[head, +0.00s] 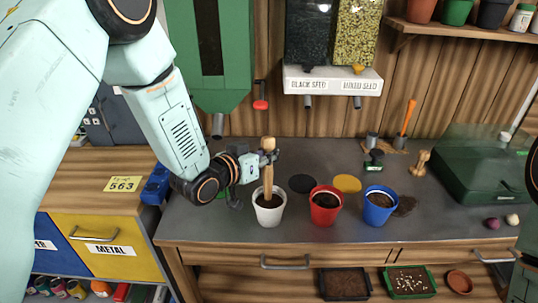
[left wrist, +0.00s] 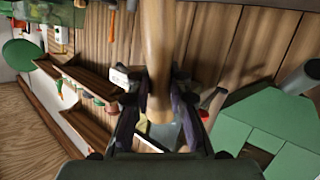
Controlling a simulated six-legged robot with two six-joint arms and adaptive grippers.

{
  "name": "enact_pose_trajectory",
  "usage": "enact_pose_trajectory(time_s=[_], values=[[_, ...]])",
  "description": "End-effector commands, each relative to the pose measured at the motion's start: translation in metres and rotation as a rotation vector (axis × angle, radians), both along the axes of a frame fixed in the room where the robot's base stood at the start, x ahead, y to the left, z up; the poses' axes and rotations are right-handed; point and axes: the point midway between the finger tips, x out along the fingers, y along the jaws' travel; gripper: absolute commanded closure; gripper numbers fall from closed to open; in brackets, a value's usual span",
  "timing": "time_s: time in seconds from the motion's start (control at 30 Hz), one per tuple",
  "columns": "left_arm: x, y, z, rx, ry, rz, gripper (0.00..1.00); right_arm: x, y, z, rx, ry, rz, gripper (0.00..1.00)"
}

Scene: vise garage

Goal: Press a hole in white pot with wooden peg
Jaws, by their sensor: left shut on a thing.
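The white pot (head: 268,217) stands upright on the grey workbench, with dark soil inside. My left gripper (head: 267,158) is above it, shut on the upper part of the wooden peg (head: 268,182). The peg is upright, and its lower end is at the soil in the pot; I cannot tell how deep it goes. In the left wrist view the pale peg (left wrist: 157,45) runs between the two dark fingers of my left gripper (left wrist: 158,105). My right gripper is not in view; only parts of my right arm show at the right edge.
A red pot (head: 325,216) and a blue pot (head: 379,214) with soil stand to the right. Black and yellow discs lie behind them. A wooden tool (head: 420,163) stands farther right, near a green case (head: 480,165). Seed dispensers (head: 332,78) hang above. Bare bench lies in front of the pots.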

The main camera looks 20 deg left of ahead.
Motion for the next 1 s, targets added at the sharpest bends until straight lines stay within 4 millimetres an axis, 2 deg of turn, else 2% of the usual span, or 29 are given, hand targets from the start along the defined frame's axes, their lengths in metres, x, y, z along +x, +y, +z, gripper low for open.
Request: enact_pose_trajectory(time_s=[1.0], values=[[0.0,-0.0003,-0.0073,0.001,0.0,-0.001,1.0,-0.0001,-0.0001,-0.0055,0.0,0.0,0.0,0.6]])
